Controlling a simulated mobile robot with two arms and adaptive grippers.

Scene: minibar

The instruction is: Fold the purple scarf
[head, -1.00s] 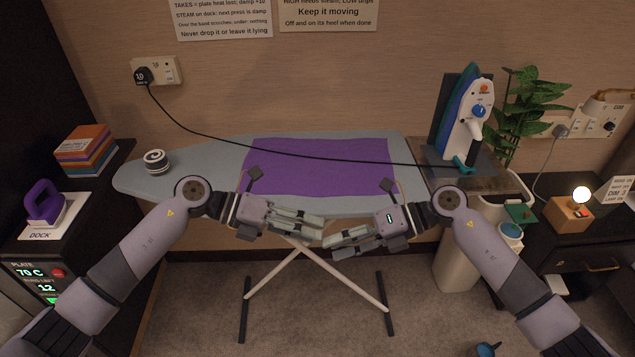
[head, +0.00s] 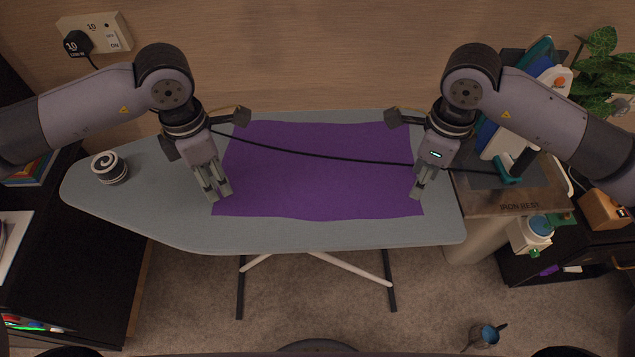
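The purple scarf (head: 320,185) lies flat and spread out on the grey ironing board (head: 150,215). A black cord crosses above it in the picture. My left gripper (head: 219,197) points down over the scarf's left edge, towards its near left corner. Its fingers look a little apart, with nothing seen between them. My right gripper (head: 417,197) points down over the scarf's right edge, near its near right corner. Its fingers are seen nearly edge-on, so their gap is unclear. I cannot tell whether either gripper touches the cloth.
A black-and-white striped round object (head: 109,168) stands on the board's left end. The iron (head: 505,140) stands on the iron rest (head: 515,200) at the right, partly behind my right arm. The cord (head: 300,153) runs from the wall plug (head: 77,42) towards it.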

